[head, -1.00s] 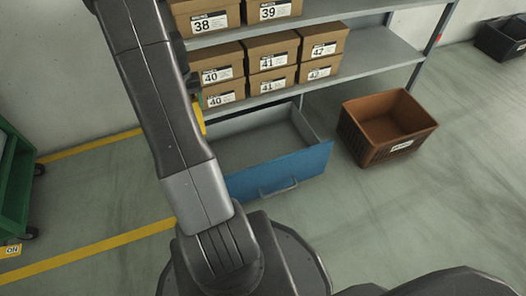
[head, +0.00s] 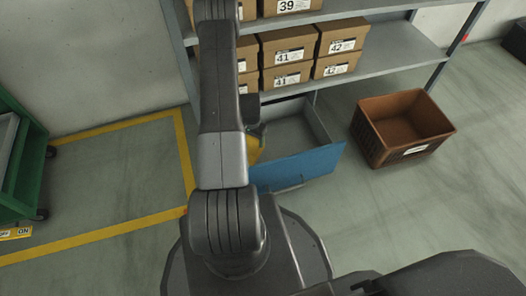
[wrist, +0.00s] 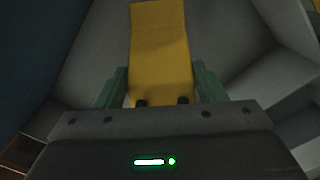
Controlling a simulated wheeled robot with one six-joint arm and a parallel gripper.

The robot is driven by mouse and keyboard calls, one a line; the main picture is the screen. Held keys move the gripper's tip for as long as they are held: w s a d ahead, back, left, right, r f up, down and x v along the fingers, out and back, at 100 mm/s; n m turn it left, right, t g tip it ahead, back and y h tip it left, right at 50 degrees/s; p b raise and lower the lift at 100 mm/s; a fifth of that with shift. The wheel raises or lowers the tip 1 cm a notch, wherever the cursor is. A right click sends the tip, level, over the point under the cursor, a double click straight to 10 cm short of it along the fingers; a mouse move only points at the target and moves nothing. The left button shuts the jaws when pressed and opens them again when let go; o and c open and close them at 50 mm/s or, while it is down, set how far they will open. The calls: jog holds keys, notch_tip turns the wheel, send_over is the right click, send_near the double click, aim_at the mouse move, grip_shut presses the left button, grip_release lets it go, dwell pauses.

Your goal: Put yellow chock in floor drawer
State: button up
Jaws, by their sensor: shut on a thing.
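The yellow chock (wrist: 160,45) fills the upper middle of the wrist view, held between the two pale green fingers of my gripper (wrist: 161,85). In the head view only a sliver of the yellow chock (head: 255,147) shows beside my arm, which hides the gripper. The floor drawer (head: 318,163) is pulled open under the shelf, with a blue front and grey inside. The chock appears over the drawer's left part. In the wrist view grey walls, apparently the drawer's, surround the chock. I cannot tell whether the chock touches the drawer floor.
A grey shelf rack (head: 400,56) with several shoe boxes (head: 288,57) stands just above and behind the drawer. A brown crate (head: 403,128) sits on the floor to the right. A green cart (head: 30,160) stands at the left by yellow floor lines.

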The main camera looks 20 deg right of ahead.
aim_at(252, 139)
notch_tip(252, 139, down, 9)
jog(key=b, duration=0.3)
jog(key=shift+f, duration=0.1)
jog(key=shift+f, duration=0.2)
jog(key=o, duration=1.7)
jog(key=shift+o, duration=0.2)
jog(key=shift+r, duration=0.15)
notch_tip(252, 139, up, 12)
jog(key=p, duration=0.4)
jog(key=shift+r, duration=0.15)
